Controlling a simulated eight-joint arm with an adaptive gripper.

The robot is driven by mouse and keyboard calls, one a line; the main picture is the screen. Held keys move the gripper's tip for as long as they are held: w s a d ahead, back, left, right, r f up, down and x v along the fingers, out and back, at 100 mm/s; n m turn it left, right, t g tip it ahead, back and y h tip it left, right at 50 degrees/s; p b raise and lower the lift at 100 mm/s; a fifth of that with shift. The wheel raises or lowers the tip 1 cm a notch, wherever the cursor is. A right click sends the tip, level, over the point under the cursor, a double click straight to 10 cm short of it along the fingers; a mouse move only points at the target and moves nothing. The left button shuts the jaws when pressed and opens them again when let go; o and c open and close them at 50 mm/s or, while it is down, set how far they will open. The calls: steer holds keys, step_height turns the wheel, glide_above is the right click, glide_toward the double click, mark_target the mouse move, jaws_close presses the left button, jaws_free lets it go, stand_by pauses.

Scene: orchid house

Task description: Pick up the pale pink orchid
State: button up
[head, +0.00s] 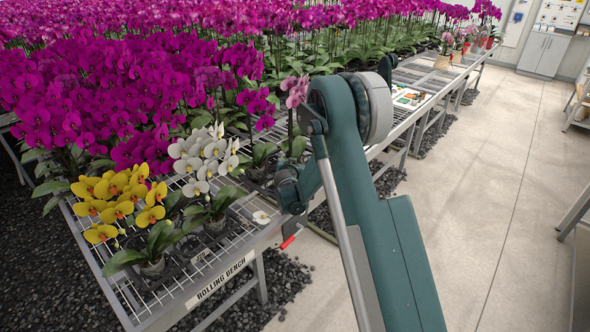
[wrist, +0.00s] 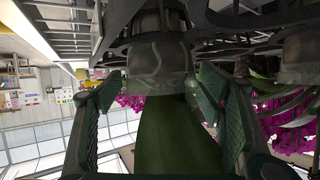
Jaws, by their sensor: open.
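The pale pink orchid (head: 295,90) stands on the bench just left of my upper arm in the head view; its pot is hidden behind my arm and gripper. My gripper (head: 288,190) is at the bench's right edge, low beside the orchid's stem, partly hidden by its own links. In the wrist view, which looks inverted, my gripper (wrist: 163,115) is open. A clear pot (wrist: 160,58) with roots showing is ahead between the fingers, and a broad green leaf (wrist: 165,135) lies between them. I cannot tell whether either finger touches the pot.
A white orchid (head: 205,155) and a yellow orchid (head: 118,203) stand to the left on the wire-topped rolling bench (head: 217,282). Dense magenta orchids (head: 90,90) fill the bench behind. Another pot (wrist: 305,55) is close at right in the wrist view. The concrete floor (head: 480,190) at right is clear.

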steer(key=shift+c, duration=0.7)
steer(key=c, duration=1)
steer(key=shift+r, duration=0.2)
steer(key=shift+r+p, duration=1)
steer(key=shift+r, duration=3.85)
steer(key=shift+w+a+f+m+g+h+b, duration=0.1)
steer(key=shift+f+m+g+h+b, duration=0.15)
steer(key=shift+f+m+h, duration=0.4)
steer(key=shift+w+a+f+m+g+h+b, duration=0.1)
steer(key=shift+f+m+g+h, duration=0.2)
steer(key=shift+f, duration=0.65)
steer(key=shift+d+f+m+h, duration=0.1)
steer(key=shift+f+m+h, duration=0.45)
steer(key=shift+h, duration=0.1)
steer(key=shift+s+f+m+g+h, duration=0.1)
steer(key=shift+s+m+g+h, duration=0.1)
steer(key=shift+m+g+h, duration=0.25)
